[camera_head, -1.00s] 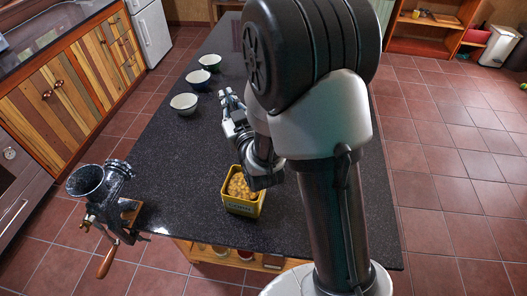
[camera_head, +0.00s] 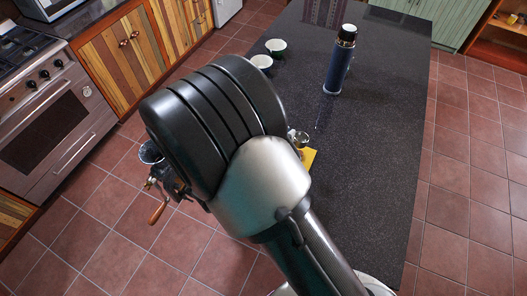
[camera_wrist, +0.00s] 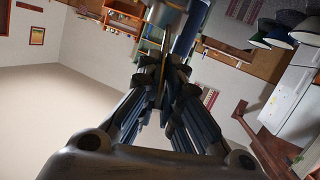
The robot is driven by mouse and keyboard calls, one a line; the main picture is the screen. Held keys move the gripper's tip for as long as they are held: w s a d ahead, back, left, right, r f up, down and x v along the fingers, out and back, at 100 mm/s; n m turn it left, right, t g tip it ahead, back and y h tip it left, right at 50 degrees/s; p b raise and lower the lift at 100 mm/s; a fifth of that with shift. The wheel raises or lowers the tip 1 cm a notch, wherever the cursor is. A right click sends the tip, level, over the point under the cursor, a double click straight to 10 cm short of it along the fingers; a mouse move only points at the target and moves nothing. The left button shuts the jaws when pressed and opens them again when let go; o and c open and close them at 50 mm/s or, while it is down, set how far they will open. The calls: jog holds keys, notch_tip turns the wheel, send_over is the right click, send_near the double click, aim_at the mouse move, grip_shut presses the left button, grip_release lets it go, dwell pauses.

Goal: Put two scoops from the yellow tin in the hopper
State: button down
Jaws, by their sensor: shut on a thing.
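My gripper (camera_wrist: 165,75) shows in the wrist view with its fingers closed around a thin handle. A rounded metal scoop (camera_wrist: 166,12) shows beyond the fingertips, at the top edge. In the head view the metal scoop (camera_head: 299,138) shows just right of my arm, above the yellow tin (camera_head: 309,158). Only a yellow corner of the tin shows; its contents are hidden by my arm. The dark hopper (camera_head: 150,153) of the hand grinder is partly hidden at the left of my arm. I cannot tell whether the scoop holds anything.
A dark blue flask (camera_head: 340,65) stands upright on the black counter (camera_head: 375,140). Bowls (camera_head: 275,47) stand near its left edge. The grinder's wooden crank handle (camera_head: 157,213) hangs over the floor. The counter's right side is clear.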

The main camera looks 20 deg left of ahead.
jog(key=s+a+m+g+p, duration=0.1)
jog(key=s+a+p, duration=0.1)
jog(key=s, duration=0.7)
notch_tip(320, 180, down, 10)
jog(key=w+d+g+b, duration=0.1)
jog(key=b, duration=0.7)
jog(key=shift+w+g+b, duration=0.3)
jog(key=shift+b, duration=0.1)
jog(key=shift+w+d+f+b, duration=0.1)
jog(key=shift+w+d+b, duration=0.05)
jog(key=shift+b, duration=0.45)
